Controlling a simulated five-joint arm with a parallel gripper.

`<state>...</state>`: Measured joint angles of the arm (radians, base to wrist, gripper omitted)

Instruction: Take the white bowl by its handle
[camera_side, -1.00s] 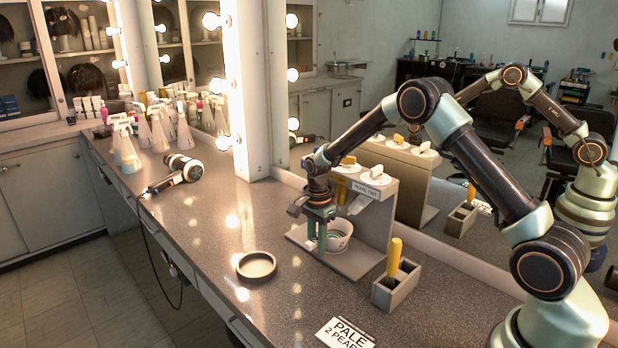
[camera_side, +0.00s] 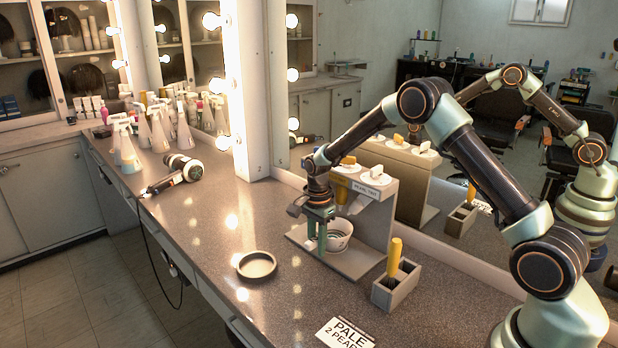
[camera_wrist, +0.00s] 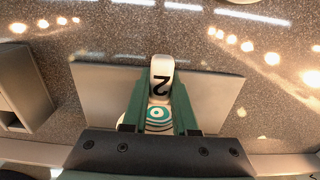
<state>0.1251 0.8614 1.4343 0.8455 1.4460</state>
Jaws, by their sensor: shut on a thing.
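The white bowl (camera_side: 340,235) stands upright on the base of the grey dispenser stand (camera_side: 373,225), under its spouts. In the wrist view its handle (camera_wrist: 162,72), a white tab marked 2, lies between my green fingers, and teal rings show inside the bowl (camera_wrist: 158,116). My gripper (camera_side: 317,246) points down at the bowl's left side and is shut on the handle; it also shows in the wrist view (camera_wrist: 161,90). The fingers hide part of the bowl in the side view.
A round shallow dish (camera_side: 257,267) lies on the counter at left. A grey holder (camera_side: 396,289) with a yellow-handled brush (camera_side: 394,257) stands at right, near a PALE card (camera_side: 345,333). The mirror runs behind the stand.

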